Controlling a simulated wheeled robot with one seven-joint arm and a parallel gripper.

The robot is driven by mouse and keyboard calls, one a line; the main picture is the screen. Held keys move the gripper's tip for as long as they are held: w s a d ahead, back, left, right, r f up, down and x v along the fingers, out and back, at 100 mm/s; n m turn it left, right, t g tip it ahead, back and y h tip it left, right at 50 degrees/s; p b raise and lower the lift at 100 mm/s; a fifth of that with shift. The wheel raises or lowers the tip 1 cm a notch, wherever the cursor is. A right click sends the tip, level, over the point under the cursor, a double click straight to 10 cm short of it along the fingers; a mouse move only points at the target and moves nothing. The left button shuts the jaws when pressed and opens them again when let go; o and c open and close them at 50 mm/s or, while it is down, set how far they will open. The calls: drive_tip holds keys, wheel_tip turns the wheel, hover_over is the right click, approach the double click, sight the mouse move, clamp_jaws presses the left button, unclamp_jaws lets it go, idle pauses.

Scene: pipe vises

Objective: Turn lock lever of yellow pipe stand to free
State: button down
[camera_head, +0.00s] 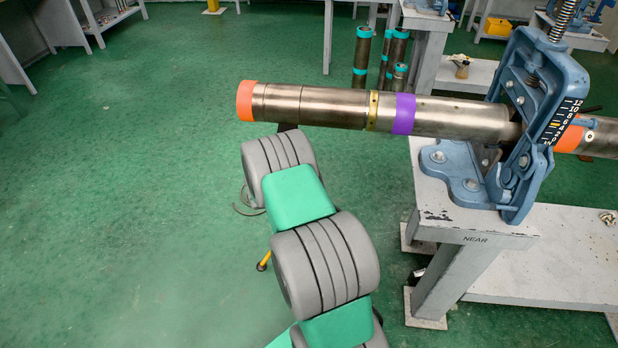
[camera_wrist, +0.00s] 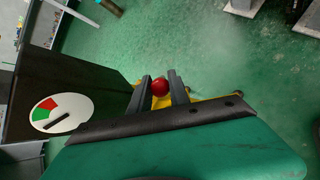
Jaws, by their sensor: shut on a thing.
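In the wrist view, my gripper (camera_wrist: 161,86) has its two dark fingers on either side of a red ball knob (camera_wrist: 160,88), shut on it. The knob looks like the end of the lock lever; the lever's shaft is hidden. Yellow parts of the pipe stand (camera_wrist: 207,104) show behind the fingers. In the head view, only a yellow foot of the stand (camera_head: 264,261) shows beside my arm, under the pipe (camera_head: 320,107). My arm hides the rest of the stand, the lever and my gripper.
A white dial (camera_wrist: 62,114) with red and green sectors and a black pointer shows left of the fingers. The pipe has an orange end and a purple band and passes through a blue vise (camera_head: 535,110) on a grey bench (camera_head: 460,225). Green floor left is clear.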

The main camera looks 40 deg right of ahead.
drive_tip(key=shift+w+d+r+y+p, duration=0.1)
drive_tip(key=shift+w+r+y+p, duration=0.1)
drive_tip(key=shift+y+p, duration=0.1)
drive_tip(key=c, duration=1.2)
unclamp_jaws()
drive_tip(key=shift+d, duration=0.1)
drive_tip(key=shift+r, duration=0.1)
drive_tip(key=shift+a+r+p, duration=0.2)
drive_tip(key=shift+r+p, duration=0.15)
drive_tip(key=shift+p, duration=0.05)
drive_tip(key=p+v, duration=0.4)
drive_tip(key=v, duration=0.3)
drive_tip(key=shift+s+f+p, duration=0.15)
drive_tip(key=shift+s+p, duration=0.15)
drive_tip(key=shift+p, duration=0.05)
